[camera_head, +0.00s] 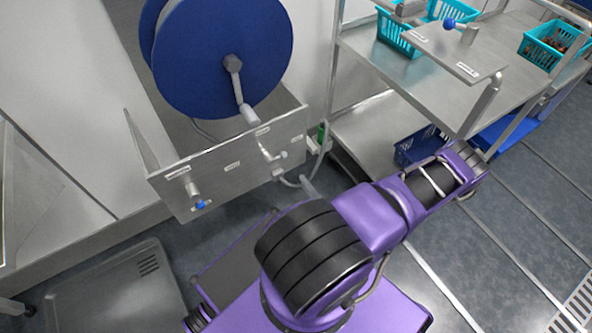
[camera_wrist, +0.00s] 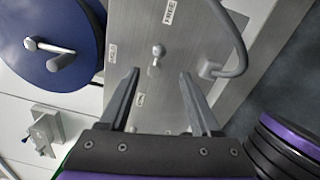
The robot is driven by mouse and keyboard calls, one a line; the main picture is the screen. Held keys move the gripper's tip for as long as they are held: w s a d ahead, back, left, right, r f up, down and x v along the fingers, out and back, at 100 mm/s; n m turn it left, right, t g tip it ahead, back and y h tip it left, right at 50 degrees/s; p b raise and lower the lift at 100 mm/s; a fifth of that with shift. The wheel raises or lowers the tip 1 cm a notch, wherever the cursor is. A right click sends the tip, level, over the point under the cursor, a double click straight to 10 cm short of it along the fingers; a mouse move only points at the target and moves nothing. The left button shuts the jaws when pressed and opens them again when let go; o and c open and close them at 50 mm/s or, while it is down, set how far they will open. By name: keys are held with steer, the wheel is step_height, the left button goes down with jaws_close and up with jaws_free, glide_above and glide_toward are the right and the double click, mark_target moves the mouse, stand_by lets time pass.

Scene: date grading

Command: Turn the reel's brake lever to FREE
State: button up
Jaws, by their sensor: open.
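The brake lever (camera_head: 270,154) is a small metal handle on the steel panel (camera_head: 215,178) below the blue reel (camera_head: 222,55). In the wrist view the lever (camera_wrist: 157,54) shows just beyond the gap between my fingertips, with its round end facing me; its exact angle is hard to tell. Small white labels surround it, one with dark lettering (camera_wrist: 170,12) that I cannot read for certain. My gripper (camera_wrist: 159,73) is open and empty, pointing at the panel, apart from the lever. My gripper is not visible in the head view.
A grey hose with a fitting (camera_wrist: 208,69) sits close to the lever. A blue-knobbed valve (camera_head: 198,203) is at the panel's left end. A crank (camera_head: 237,85) sticks out of the reel. A steel shelf (camera_head: 370,130) with teal baskets (camera_head: 398,38) stands at right.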

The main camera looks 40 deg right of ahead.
steer(key=shift+v, duration=1.8)
